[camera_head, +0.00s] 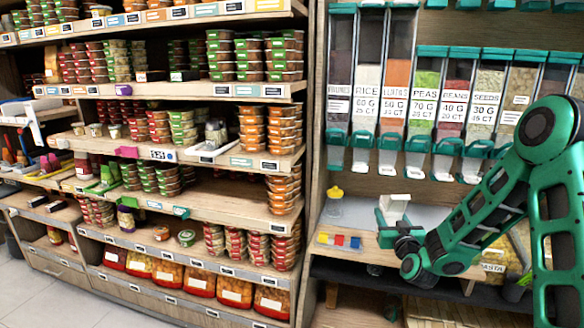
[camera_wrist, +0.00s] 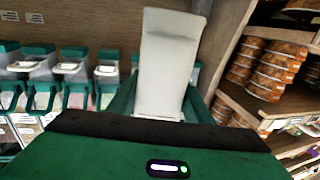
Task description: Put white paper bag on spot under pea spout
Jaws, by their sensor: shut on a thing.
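The white paper bag (camera_head: 395,206) is held upright in my gripper (camera_head: 391,226), at the left end of the dispenser counter in the head view. In the wrist view the bag (camera_wrist: 172,62) stands between the green fingers of my gripper (camera_wrist: 160,112), which are shut on it. The pea dispenser (camera_head: 424,98) has a green-and-white spout (camera_head: 417,151) above and to the right of the bag. The pale ledge (camera_head: 432,212) under the spouts is partly hidden by my arm. I cannot tell the exact spot below the pea spout, or whether the bag touches the counter.
A row of dispensers with spouts hangs above the counter. A yellow-topped bottle (camera_head: 335,203) and a small tray with coloured blocks (camera_head: 339,240) are left of my gripper. Shelves of stacked tubs (camera_head: 284,122) fill the left; tubs (camera_wrist: 268,70) also show at right in the wrist view.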

